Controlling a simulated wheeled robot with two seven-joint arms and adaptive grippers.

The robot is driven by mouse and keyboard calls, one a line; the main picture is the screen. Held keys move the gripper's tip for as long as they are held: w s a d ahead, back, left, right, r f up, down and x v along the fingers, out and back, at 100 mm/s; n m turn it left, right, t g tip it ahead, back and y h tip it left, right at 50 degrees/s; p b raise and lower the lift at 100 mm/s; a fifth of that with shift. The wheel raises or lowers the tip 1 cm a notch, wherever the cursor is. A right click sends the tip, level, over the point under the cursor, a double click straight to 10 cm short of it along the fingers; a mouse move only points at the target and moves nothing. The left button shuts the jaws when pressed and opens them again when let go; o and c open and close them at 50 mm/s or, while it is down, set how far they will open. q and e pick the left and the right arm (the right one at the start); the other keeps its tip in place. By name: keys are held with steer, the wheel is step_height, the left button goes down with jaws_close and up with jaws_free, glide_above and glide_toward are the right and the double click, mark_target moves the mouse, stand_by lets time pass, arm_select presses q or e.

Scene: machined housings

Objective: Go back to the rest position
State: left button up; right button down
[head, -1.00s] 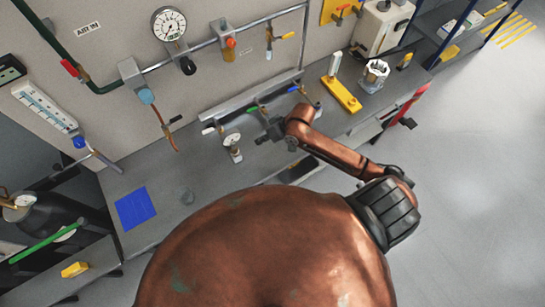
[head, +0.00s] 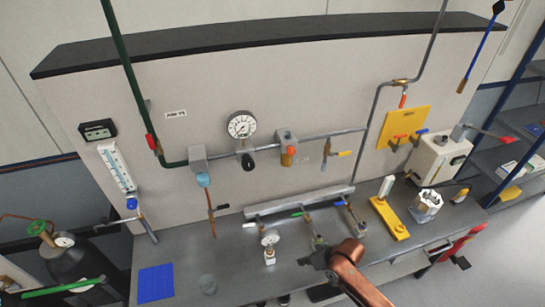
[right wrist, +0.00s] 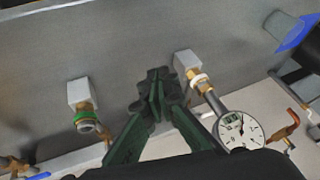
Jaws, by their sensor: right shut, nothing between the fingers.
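My right gripper (head: 316,246) is in the head view at the lower middle, over the bench near the wall, at the end of my copper-coloured arm. In the right wrist view its dark green fingers (right wrist: 157,88) are together with nothing between them. A small gauge on a fitting (head: 269,246) stands on the bench just left of the gripper. In the wrist view a gauge (right wrist: 240,130) lies to the right of the fingers, apart from them. My left gripper does not show.
A manifold bar (head: 300,201) with valves runs along the bench's back. A yellow stand (head: 391,218) and a machined housing (head: 427,207) are to the right. A blue mat (head: 156,283) and a clear cup (head: 208,283) lie left. The bench between cup and gauge is clear.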

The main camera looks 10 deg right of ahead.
steer(key=s+d+m+h, duration=0.1)
steer(key=s+d+h, duration=0.1)
steer(key=s+d, duration=0.35)
steer(key=s+d+f+m+g+h, duration=0.1)
steer(key=s+d+h, duration=0.1)
steer(key=s, duration=0.7)
steer(key=s+d+h, duration=0.1)
steer(key=s+d, duration=0.2)
steer(key=s, duration=0.4)
step_height(320, 180, down, 38)
steer(key=s+a+g+b, duration=0.1)
steer(key=s+g+b, duration=0.1)
steer(key=b, duration=0.6)
arm_select(q)
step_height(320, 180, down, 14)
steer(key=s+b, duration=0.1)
steer(key=b, duration=0.5)
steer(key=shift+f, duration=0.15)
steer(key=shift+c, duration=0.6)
arm_select(e)
steer(key=s+f+g, duration=0.1)
steer(key=s+f, duration=1.8)
steer(key=f, duration=0.3)
steer(key=shift+f+n, duration=0.35)
steer(key=shift+n, duration=0.05)
